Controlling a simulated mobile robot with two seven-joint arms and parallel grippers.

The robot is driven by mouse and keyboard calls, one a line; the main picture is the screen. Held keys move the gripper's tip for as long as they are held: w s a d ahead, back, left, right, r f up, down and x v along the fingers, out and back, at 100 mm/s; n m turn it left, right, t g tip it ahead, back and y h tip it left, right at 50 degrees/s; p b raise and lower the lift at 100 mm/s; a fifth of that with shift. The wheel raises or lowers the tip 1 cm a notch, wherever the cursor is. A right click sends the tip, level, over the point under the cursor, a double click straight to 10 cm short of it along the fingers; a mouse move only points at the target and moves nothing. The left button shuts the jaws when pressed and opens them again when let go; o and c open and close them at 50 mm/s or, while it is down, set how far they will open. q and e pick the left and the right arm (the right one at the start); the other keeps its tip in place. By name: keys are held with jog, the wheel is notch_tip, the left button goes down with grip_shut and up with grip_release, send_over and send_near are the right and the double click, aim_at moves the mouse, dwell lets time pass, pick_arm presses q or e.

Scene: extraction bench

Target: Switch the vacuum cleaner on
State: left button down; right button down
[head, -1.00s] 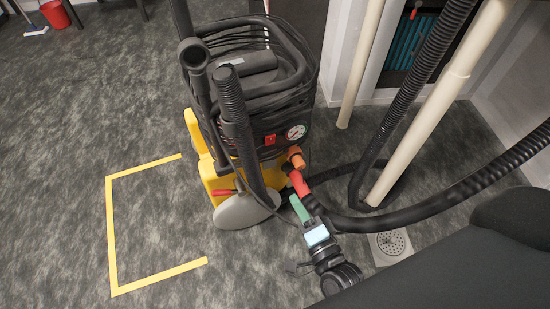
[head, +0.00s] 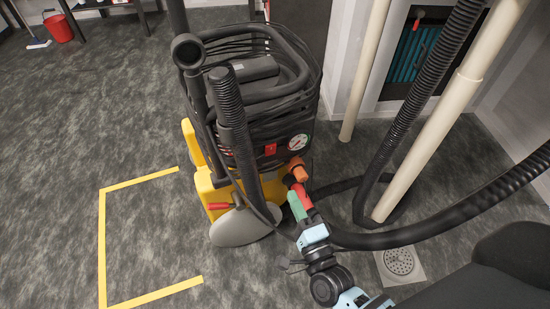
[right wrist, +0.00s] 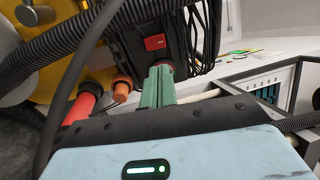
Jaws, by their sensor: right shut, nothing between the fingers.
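The vacuum cleaner (head: 262,100) stands upright on the floor, with a black body wrapped in cable and a yellow base. Its red switch (head: 271,149) is on the front next to a round gauge (head: 298,142); the switch also shows in the right wrist view (right wrist: 155,43). I cannot tell the switch's position. My right gripper (head: 296,201) has green fingers, shut and empty, below and a little right of the switch in the head view. In the right wrist view the fingertips (right wrist: 160,70) appear just below the switch, apart from it. My left gripper is not in view.
An orange fitting (head: 297,168) and a red hose cuff (head: 304,193) are close by my right gripper. Black hoses (head: 410,110) and cream pipes (head: 430,135) stand at right. A floor drain (head: 400,261) is below. Yellow floor tape (head: 103,230) marks clear floor at left.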

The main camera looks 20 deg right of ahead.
aim_at(270, 149)
jog(key=w, duration=0.4)
jog(key=w+r+b, duration=0.1)
jog(key=w, duration=0.3)
jog(key=w+b, duration=0.1)
jog(key=w, duration=0.3)
jog(key=shift+w+r, duration=0.1)
jog(key=shift+r, duration=0.3)
jog(key=shift+w, duration=0.1)
jog(key=shift+r, duration=0.15)
